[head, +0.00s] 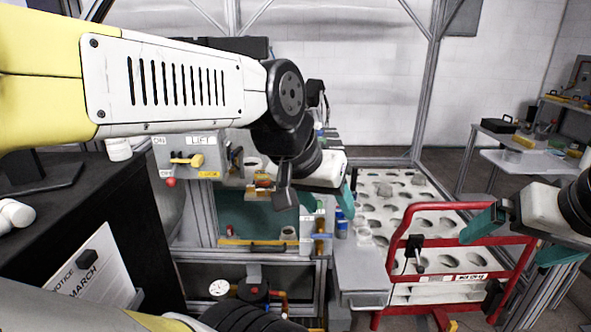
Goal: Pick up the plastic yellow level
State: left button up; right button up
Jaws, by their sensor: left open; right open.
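A thin yellow strip (262,242) lies along the front edge of the teal-floored bay in the middle; it may be the yellow level, but it is too small to be sure. My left gripper (346,202) is to the right of and above that strip in the picture, mostly hidden behind its own white wrist, with teal finger parts showing. It is open and nothing shows in it. My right gripper (503,247) is at the right, in front of the red frame's right side, with its teal fingers spread apart and empty.
A white rack (400,208) with round holes stands behind a red frame (464,206). A black cabinet (110,215) fills the left. Metal posts (427,85) rise behind. A grey ledge (360,268) juts forward.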

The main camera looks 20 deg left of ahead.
aim_at(260, 175)
jog(key=u, duration=1.15)
